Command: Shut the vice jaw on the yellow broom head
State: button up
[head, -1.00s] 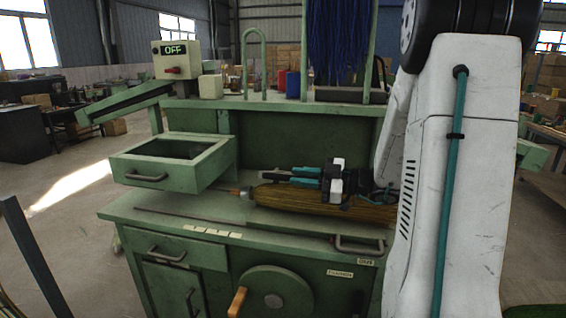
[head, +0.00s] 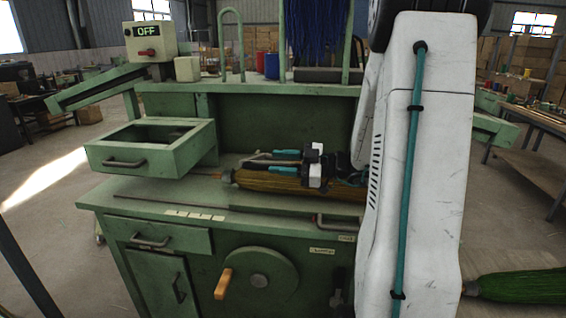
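The yellow broom head (head: 270,183) lies lengthwise on the green bench top, its narrow end to the left. My arm hides its right end. My gripper (head: 252,161) is just above and behind it, pointing left. Its two teal-marked fingers are apart, with nothing visible between them. I cannot tell whether they touch the broom head. I cannot clearly make out the vice jaw. A metal handle (head: 334,220) at the bench's front edge is partly hidden by my arm.
An open drawer box (head: 150,160) sticks out at the left. A wheel with an orange crank handle (head: 223,284) is on the bench front. The control box (head: 150,42) reads OFF. Green bristles (head: 525,286) show at lower right.

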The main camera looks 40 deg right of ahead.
jog(key=v, duration=0.7)
jog(key=shift+s+d, duration=0.25)
jog(key=shift+s, duration=0.1)
jog(key=shift+w+a+r, duration=0.1)
jog(key=shift+a+r, duration=0.05)
jog(key=c, duration=0.7)
jog(key=r+g, duration=0.1)
jog(key=r, duration=0.1)
jog(key=a+r+n+g, duration=0.1)
jog(key=r, duration=0.2)
jog(key=w+a+r+n+g, duration=0.1)
jog(key=r+g, duration=0.1)
jog(key=shift+r, duration=0.15)
grip_shut()
notch_tip(320, 180, up, 4)
jog(key=s+d+m+g+h, duration=0.1)
jog(key=d+m+g+h, duration=0.3)
jog(key=m, duration=0.3)
jog(key=shift+h, duration=0.5)
jog(key=x, duration=0.5)
jog(key=a+x, duration=0.1)
jog(key=x, duration=0.4)
jog(key=shift+s+r, duration=0.15)
jog(key=shift+s, duration=0.05)
notch_tip(320, 180, down, 3)
jog(key=shift+r+m, duration=0.2)
jog(key=shift+m, duration=0.1)
jog(key=shift+s+a+f, duration=0.1)
jog(key=shift+f, duration=0.7)
